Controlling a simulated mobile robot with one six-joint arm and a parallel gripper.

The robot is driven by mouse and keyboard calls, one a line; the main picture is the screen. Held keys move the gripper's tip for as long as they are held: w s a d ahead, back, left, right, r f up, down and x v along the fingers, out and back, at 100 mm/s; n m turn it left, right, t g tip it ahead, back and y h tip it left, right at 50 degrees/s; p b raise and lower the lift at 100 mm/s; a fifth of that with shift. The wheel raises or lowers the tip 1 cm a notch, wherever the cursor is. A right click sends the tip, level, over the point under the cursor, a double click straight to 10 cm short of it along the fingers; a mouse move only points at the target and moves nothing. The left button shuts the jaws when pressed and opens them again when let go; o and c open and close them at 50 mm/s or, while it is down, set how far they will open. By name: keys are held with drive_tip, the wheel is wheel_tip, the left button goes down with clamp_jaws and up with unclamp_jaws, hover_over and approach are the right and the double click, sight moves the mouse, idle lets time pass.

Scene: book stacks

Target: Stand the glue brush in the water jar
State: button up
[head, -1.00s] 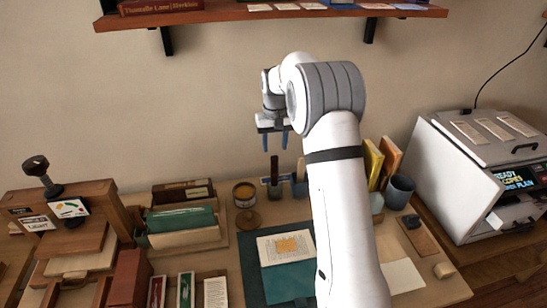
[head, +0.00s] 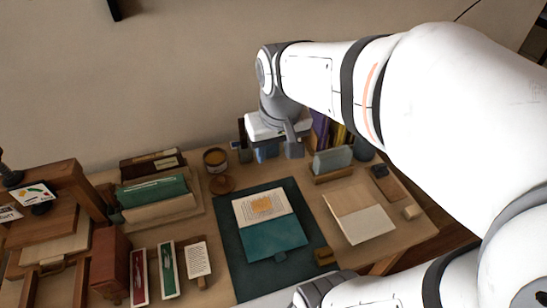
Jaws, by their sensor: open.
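My gripper (head: 266,153) is over the back of the worktable, its blue fingertips pointing down, open, with nothing seen between them. A dark upright handle (head: 242,130) stands just left of it, rising from a small holder (head: 245,155); it may be the glue brush, but I cannot tell for sure. A blue-grey cup (head: 364,151) stands at the back right, partly behind my arm; I cannot tell whether it is the water jar. An open round pot (head: 215,160) with amber contents stands left of my gripper. What is directly behind my gripper is hidden.
A round wooden lid (head: 222,184) lies before the pot. A teal folder with a printed page (head: 270,235) lies on a dark mat (head: 232,262). Upright books (head: 322,128) and a grey block on a wooden stand (head: 333,162) crowd the right of my gripper. A wooden press (head: 60,225) stands at left.

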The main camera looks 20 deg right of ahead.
drive_tip(key=s+f, duration=0.2)
drive_tip(key=s, duration=0.4)
drive_tip(key=shift+a+t, duration=0.25)
drive_tip(key=shift+t, duration=0.05)
